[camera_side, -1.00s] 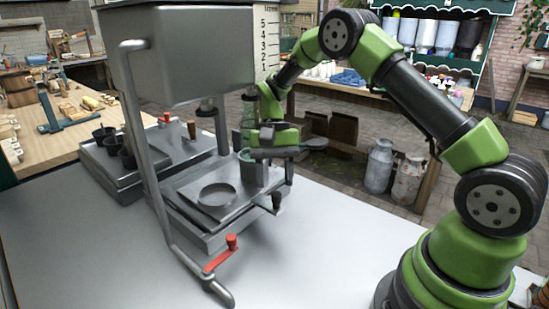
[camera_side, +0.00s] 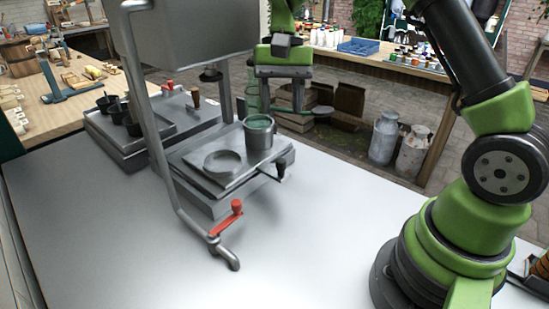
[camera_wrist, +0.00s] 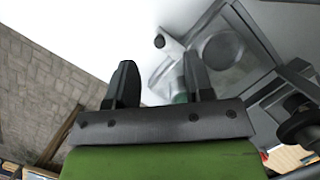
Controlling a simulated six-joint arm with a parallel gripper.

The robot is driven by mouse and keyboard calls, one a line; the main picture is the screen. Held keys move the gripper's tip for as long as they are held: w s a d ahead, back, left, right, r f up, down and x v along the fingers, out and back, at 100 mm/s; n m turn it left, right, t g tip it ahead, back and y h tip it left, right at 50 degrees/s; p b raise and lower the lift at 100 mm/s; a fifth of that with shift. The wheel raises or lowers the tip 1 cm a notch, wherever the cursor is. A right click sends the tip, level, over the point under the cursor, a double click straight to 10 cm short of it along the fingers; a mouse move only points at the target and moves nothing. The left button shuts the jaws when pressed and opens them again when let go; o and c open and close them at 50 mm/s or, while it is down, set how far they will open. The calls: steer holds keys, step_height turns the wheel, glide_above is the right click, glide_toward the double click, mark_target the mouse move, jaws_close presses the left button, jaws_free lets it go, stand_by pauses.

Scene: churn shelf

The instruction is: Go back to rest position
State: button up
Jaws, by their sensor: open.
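My gripper (camera_side: 283,97) is open and empty in the side view, pointing down, above and behind the grey cup with green contents (camera_side: 258,132). The cup stands upright on the right part of the metal stand (camera_side: 203,192), beside a shallow round ring (camera_side: 222,163). In the wrist view my gripper (camera_wrist: 160,85) shows two dark fingers spread apart with nothing held. A bit of green (camera_wrist: 181,98), likely the cup, shows between the fingers and is mostly hidden by them. My upper arm runs out of the side view at the top.
A large grey tank (camera_side: 195,35) hangs at upper left, with a pipe and red-handled crank (camera_side: 225,220) in front. Several dark cups (camera_side: 120,110) stand on a left stand. Milk cans (camera_side: 384,138) stand on the floor behind. The white table front (camera_side: 130,250) is clear.

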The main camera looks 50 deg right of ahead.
steer(key=s+a+r+n+t, duration=0.2)
steer(key=s+a+r+t, duration=0.15)
steer(key=s+r, duration=0.5)
steer(key=s+a+r+n+t, duration=0.1)
steer(key=s+n+t, duration=0.1)
steer(key=s+t, duration=0.4)
steer(key=s, duration=0.4)
steer(key=shift+a+r+h, duration=0.25)
steer(key=shift+a+h, duration=0.1)
steer(key=shift+h, duration=0.05)
